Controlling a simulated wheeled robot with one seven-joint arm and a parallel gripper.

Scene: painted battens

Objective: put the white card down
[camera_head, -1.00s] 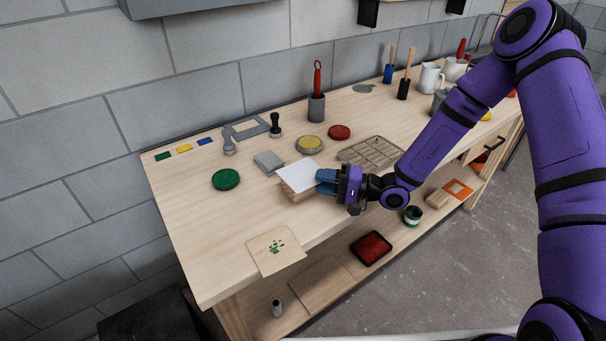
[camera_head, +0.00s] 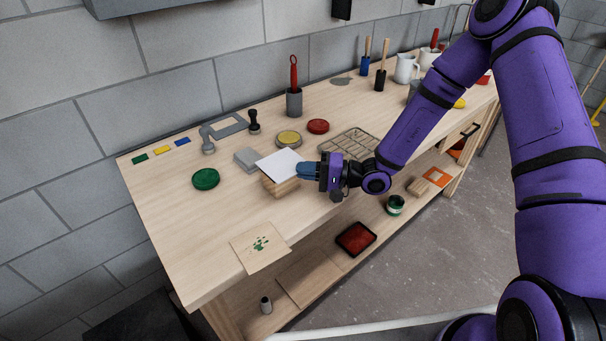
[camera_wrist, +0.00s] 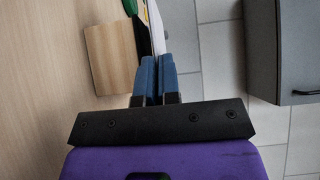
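The white card (camera_head: 280,164) is held by its right edge in my gripper (camera_head: 306,172). In the head view it lies flat or nearly flat over a wooden block (camera_head: 281,188) on the bench. I cannot tell whether it touches the block. In the wrist view the card (camera_wrist: 157,28) shows edge-on as a thin white strip between the blue fingertips of my gripper (camera_wrist: 156,62), which are closed on it. The wooden block (camera_wrist: 108,58) also shows there, beside the card.
A grey block (camera_head: 247,160), green lid (camera_head: 206,179), yellow tin (camera_head: 288,138) and wire rack (camera_head: 348,145) surround the card. A card with green marks (camera_head: 260,247) lies at the bench's front edge. Bare wood (camera_head: 190,235) is free at the front left.

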